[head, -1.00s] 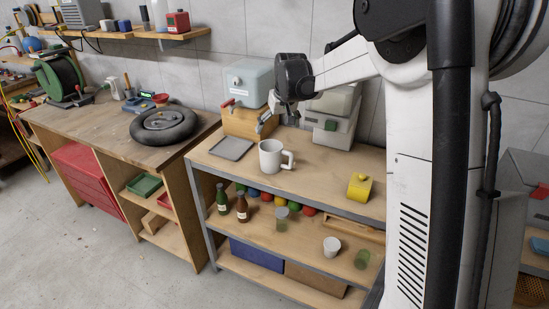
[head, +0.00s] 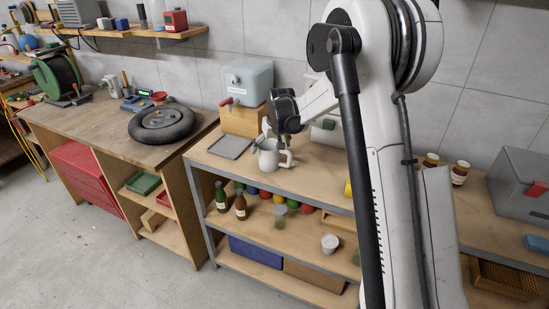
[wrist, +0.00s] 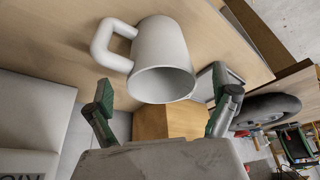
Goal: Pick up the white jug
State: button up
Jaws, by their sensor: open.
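The white jug (head: 268,158) stands upright on the wooden top of the shelf unit, its handle on the right in the head view. In the wrist view the jug (wrist: 165,45) shows its open rim towards me, with the handle at upper left. My gripper (wrist: 167,98) is open, its two green-padded fingers spread apart with nothing between them. The jug is ahead of the fingertips, roughly between their lines. In the head view my gripper (head: 264,138) is at the jug's upper rim; whether it touches cannot be told.
A grey tray (head: 231,147) lies left of the jug. A pale blue dispenser (head: 248,82) on a wooden box (head: 240,121) stands behind. A grey machine is partly hidden by my arm. Bottles (head: 241,206) stand on the lower shelf. The top in front of the jug is clear.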

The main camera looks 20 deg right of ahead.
jog(key=shift+w+f, duration=0.25)
jog(key=shift+f, duration=0.45)
jog(key=c, duration=1.7)
